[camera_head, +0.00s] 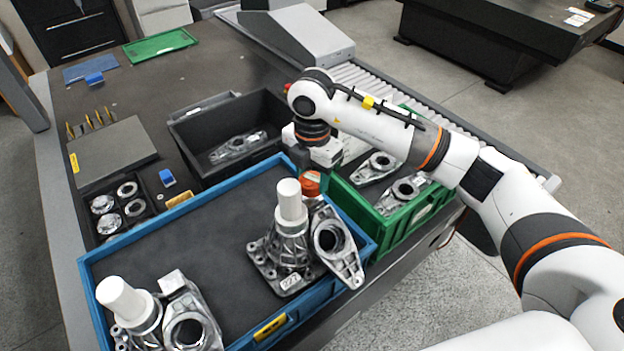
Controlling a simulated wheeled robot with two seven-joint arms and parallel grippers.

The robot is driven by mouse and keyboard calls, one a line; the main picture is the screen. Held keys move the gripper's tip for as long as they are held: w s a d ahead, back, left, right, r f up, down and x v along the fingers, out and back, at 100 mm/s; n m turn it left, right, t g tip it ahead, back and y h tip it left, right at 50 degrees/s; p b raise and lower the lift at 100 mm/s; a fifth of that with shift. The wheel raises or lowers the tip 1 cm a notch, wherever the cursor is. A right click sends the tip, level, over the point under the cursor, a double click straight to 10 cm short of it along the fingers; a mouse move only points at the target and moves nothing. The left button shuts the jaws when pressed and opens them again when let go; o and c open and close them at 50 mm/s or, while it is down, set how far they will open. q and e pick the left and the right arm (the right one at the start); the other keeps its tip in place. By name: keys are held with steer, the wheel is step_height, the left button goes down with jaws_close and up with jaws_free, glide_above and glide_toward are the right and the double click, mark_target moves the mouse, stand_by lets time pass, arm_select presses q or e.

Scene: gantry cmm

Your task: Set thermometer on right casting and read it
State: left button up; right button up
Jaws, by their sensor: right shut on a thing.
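The right casting (288,249) stands in the right part of a blue-rimmed tray (186,218), with a white cylinder (290,200) upright on top and a flat ringed arm on its right side. The left casting (187,324) is at the tray's near left, also with a white cylinder (125,297). My right gripper (306,166) points down just behind the right casting. It is shut on a small orange-red capped thing (311,184), likely the thermometer. Its lower end is hidden, so I cannot tell whether it touches the casting. My left gripper is out of view.
A green crate (402,222) with castings is right of the tray. A black bin (188,133) holding a casting is behind it. A grey plate (110,152) and a box of metal rings (104,204) are at left. A roller conveyor (375,88) runs behind.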

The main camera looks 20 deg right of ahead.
mark_target(312, 179)
step_height(312, 179, down, 2)
steer(key=shift+f+p, duration=0.25)
steer(key=shift+p, duration=0.05)
steer(key=shift+f, duration=0.3)
steer(key=o, duration=1)
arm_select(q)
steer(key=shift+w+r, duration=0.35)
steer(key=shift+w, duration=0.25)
arm_select(e)
steer(key=shift+r, duration=0.5)
arm_select(q)
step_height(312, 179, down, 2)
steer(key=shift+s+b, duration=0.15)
steer(key=shift+b, duration=1)
arm_select(e)
step_height(312, 179, up, 11)
steer(key=shift+r, duration=0.2)
